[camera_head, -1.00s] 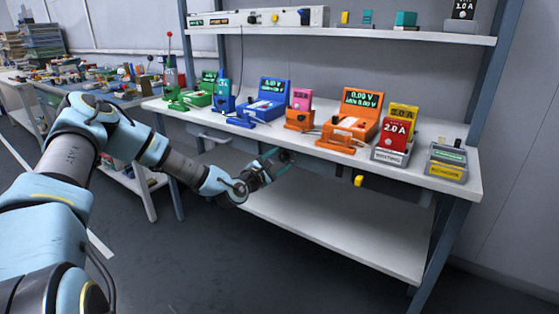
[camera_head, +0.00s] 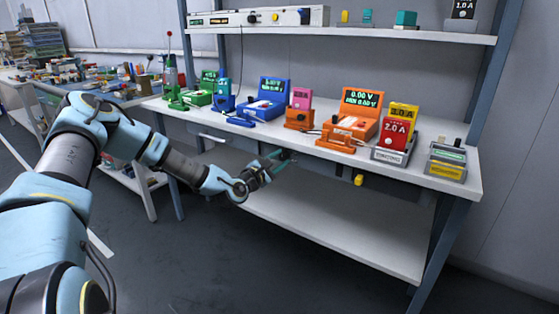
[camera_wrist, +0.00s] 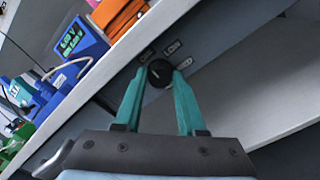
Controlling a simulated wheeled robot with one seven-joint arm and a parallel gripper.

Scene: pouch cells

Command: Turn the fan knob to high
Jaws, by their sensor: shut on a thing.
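The fan knob (camera_wrist: 159,74) is a round black knob on the grey panel under the bench's front edge, seen in the wrist view. A thin light mark shows on its face. Small labels (camera_wrist: 172,47) stand around it, too small to read surely. My gripper (camera_wrist: 161,77) has teal fingers shut on the knob, one on each side. In the head view my gripper (camera_head: 280,158) is at the panel below the bench top. There the knob is mostly hidden by the fingers.
The white bench top (camera_head: 300,147) overhangs just above my gripper. On it stand a blue meter (camera_head: 262,106), an orange meter (camera_head: 352,127) and a red box (camera_head: 395,138). A lower shelf (camera_head: 330,225) is bare. A yellow part (camera_head: 358,180) hangs under the bench at right.

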